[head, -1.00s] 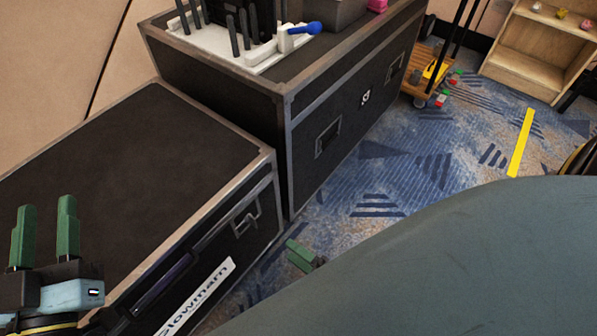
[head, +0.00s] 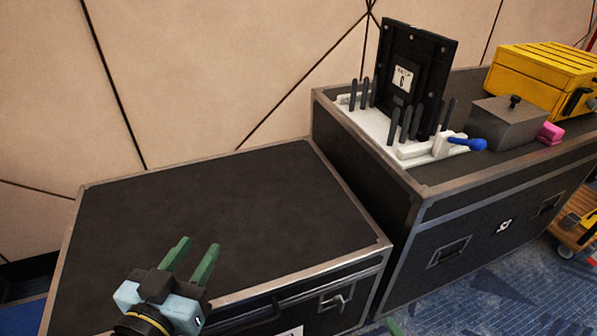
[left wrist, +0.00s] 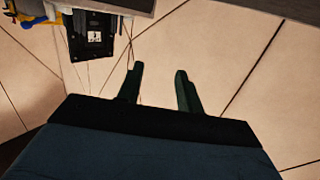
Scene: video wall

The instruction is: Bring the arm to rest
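My left gripper (head: 199,245) is at the lower left of the head view, in front of the low black flight case. Its two green fingers are apart with nothing between them. In the left wrist view the same gripper (left wrist: 159,70) shows an empty gap between its fingers, with the wall behind. A small green tip of my right gripper (head: 393,326) shows at the bottom edge of the head view. The rest of it is out of view, so its opening cannot be told.
The low flight case (head: 220,205) has a bare top. On the taller case (head: 480,235) a black panel (head: 412,80) stands upright in a white rack (head: 375,125) with dark posts. A blue-handled clamp (head: 466,143), grey box (head: 510,122), pink item (head: 550,132) and yellow case (head: 543,75) are also there.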

